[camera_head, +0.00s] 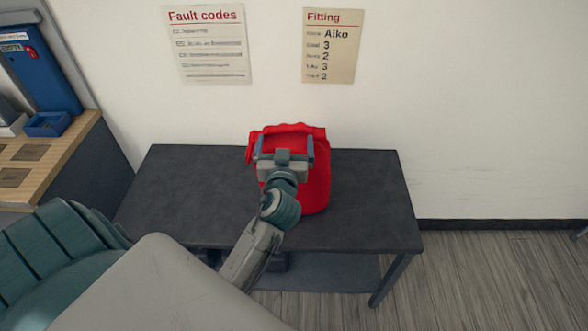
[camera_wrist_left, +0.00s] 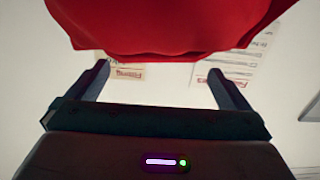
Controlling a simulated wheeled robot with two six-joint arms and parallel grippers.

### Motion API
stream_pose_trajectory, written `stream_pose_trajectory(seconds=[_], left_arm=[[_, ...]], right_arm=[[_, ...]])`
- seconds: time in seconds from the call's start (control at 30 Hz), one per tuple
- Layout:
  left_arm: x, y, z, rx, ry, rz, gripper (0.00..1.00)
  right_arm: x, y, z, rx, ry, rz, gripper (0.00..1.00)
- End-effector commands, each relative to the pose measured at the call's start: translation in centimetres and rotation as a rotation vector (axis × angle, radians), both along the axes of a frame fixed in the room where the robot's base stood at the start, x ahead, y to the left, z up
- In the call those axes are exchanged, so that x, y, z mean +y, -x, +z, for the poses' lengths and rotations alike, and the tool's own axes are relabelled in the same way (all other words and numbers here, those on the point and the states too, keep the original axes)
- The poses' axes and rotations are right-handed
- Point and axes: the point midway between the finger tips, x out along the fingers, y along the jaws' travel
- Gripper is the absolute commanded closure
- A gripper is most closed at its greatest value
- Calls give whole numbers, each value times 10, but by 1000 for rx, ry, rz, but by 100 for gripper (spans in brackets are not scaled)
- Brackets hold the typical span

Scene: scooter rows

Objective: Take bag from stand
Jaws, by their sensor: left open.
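The red bag (camera_head: 317,180) stands on the dark stand (camera_head: 190,195), near the middle of its top, close to the wall. My left gripper (camera_head: 284,142) is in front of the bag at its upper part, with its two fingers apart. In the left wrist view the bag (camera_wrist_left: 150,25) fills the top of the picture, and the open fingers of the gripper (camera_wrist_left: 160,82) show below it, one at each side. I cannot tell whether the fingers touch the bag. My forearm hides part of the bag's lower front. My right gripper is not in view.
A fault codes sheet (camera_head: 208,45) and a fitting sheet (camera_head: 331,45) hang on the wall behind. A wooden-topped bench (camera_head: 55,155) with a blue bin (camera_head: 47,124) stands at the left. The stand's top is bare on both sides of the bag.

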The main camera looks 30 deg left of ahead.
Motion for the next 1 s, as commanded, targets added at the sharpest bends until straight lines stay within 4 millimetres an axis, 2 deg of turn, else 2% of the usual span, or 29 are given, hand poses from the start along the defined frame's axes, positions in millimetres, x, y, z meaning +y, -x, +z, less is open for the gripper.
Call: stream_pose_trajectory(seconds=[0.13, 0.3, 0.57, 0.87, 0.9, 1.0], left_arm=[[11, -21, 1, 1, -4, 1, 0], [20, -37, -1, 1, -3, 0, 0], [22, -39, -3, 1, -1, 0, 0], [22, -39, -3, 1, 0, 0, 57], [21, -39, -2, 0, -1, -1, 60], [21, -39, -2, 0, -1, -1, 60]], right_arm=[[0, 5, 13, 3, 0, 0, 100], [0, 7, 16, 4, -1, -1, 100], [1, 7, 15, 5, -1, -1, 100], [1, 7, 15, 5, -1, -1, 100], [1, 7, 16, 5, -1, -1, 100], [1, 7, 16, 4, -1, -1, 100]])
